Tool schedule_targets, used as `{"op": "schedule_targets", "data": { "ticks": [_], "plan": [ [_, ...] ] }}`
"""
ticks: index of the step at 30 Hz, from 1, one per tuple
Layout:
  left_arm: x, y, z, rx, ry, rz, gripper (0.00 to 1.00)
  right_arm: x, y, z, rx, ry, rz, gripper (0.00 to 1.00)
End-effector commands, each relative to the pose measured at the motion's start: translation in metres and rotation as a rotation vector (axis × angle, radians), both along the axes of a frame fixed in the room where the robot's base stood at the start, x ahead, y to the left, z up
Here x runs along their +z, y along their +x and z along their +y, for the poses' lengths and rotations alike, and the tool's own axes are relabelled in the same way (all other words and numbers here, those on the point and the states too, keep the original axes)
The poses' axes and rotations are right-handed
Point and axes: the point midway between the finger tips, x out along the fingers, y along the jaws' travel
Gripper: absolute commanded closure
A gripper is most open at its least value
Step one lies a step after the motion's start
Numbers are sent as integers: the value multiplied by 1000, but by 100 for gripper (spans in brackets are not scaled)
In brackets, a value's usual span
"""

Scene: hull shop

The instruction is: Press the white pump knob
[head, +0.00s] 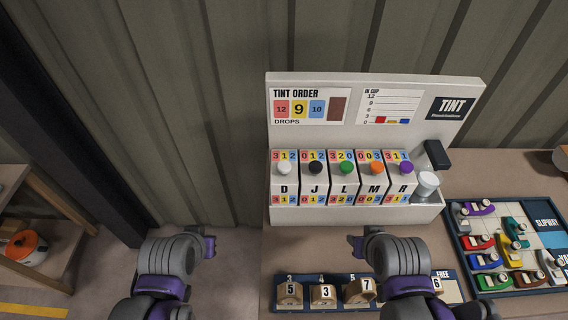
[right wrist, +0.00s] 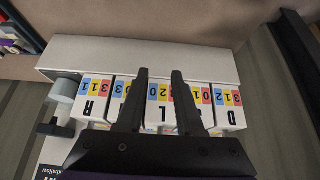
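The white pump knob (head: 284,168) sits on top of the dispenser section marked D, leftmost in the head view. My right gripper (head: 354,243) is in front of and below the dispenser, right of the white knob and apart from it. In the right wrist view its two fingers (right wrist: 161,74) stand apart with nothing held between them. That view shows the D section (right wrist: 229,113) at the right; the white knob does not show there. My left gripper (head: 211,245) is left of the dispenser, away from the knob; its fingers are too small to read.
Black (head: 315,167), green (head: 346,167), orange (head: 376,167) and purple (head: 406,167) knobs stand in a row beside the white one. A white cup (head: 427,183) is at the dispenser's right end. Numbered blocks (head: 323,293) lie in front. A tray of coloured pieces (head: 461,229) is at right.

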Motion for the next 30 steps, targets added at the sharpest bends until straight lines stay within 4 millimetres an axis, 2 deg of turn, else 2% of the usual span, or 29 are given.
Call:
{"op": "schedule_targets", "data": {
  "ticks": [1,5,6,30],
  "plan": [
    [0,0,0,0,0,0,100,0,0,0,0,0,0,75],
    [0,0,0,0,0,0,100,0,0,0,0,0,0,99],
    [0,0,0,0,0,0,100,0,0,0,0,0,0,100],
    [0,0,0,0,0,0,100,0,0,0,0,0,0,100]
  ]
}}
